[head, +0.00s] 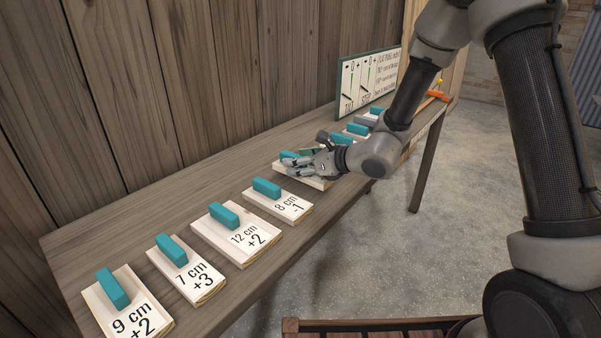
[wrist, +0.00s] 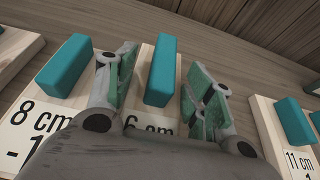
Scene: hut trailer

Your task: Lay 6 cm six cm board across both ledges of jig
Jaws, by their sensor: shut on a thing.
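The 6 cm board (head: 302,179) is a pale wooden plate with a teal block on top, among a row of similar boards on the bench. In the wrist view its teal block (wrist: 160,70) stands between the fingers, and its "6 cm" label is partly covered. My gripper (head: 301,159) is shut on this board, with a finger on each side of the block in the wrist view (wrist: 161,64). I cannot tell whether the board is clear of the bench. I cannot make out the jig or its ledges in either view.
The 8 cm board (head: 279,205), 12 cm board (head: 237,236), 7 cm board (head: 187,270) and 9 cm board (head: 127,307) lie nearer on the bench (head: 130,213). An 11 cm board (wrist: 270,118) sits on the other side. A sign (head: 365,78) stands behind, against the plank wall.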

